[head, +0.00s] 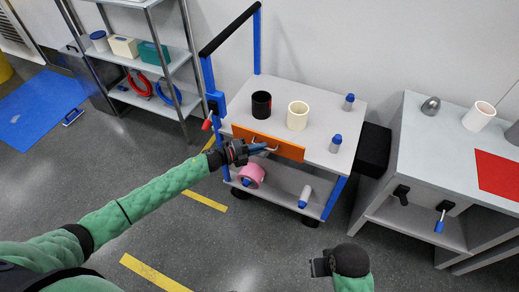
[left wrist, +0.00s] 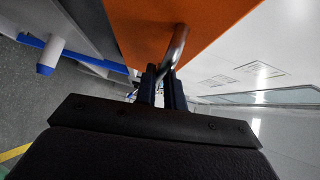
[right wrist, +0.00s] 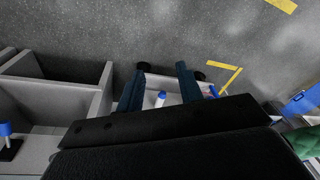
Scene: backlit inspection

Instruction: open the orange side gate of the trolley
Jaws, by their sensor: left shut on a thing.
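The orange side gate (head: 285,149) stands along the near long side of the trolley's top shelf (head: 325,105). It looks upright and shut against that edge. In the left wrist view the gate (left wrist: 205,22) fills the top, with its curved metal handle (left wrist: 179,45) in front of it. My left gripper (head: 257,149) is at the gate's front, and its fingers (left wrist: 161,85) are shut on the handle. My right gripper (head: 318,267) hangs over the floor in front of the trolley, apart from it. Its fingers (right wrist: 158,82) are spread and empty.
The top shelf carries a black mug (head: 261,104), a cream mug (head: 298,116) and two blue-capped bottles. A pink roll (head: 252,175) lies on the lower shelf. A grey bench (head: 440,150) stands at right, a rack (head: 150,60) at left. Floor before the trolley is clear.

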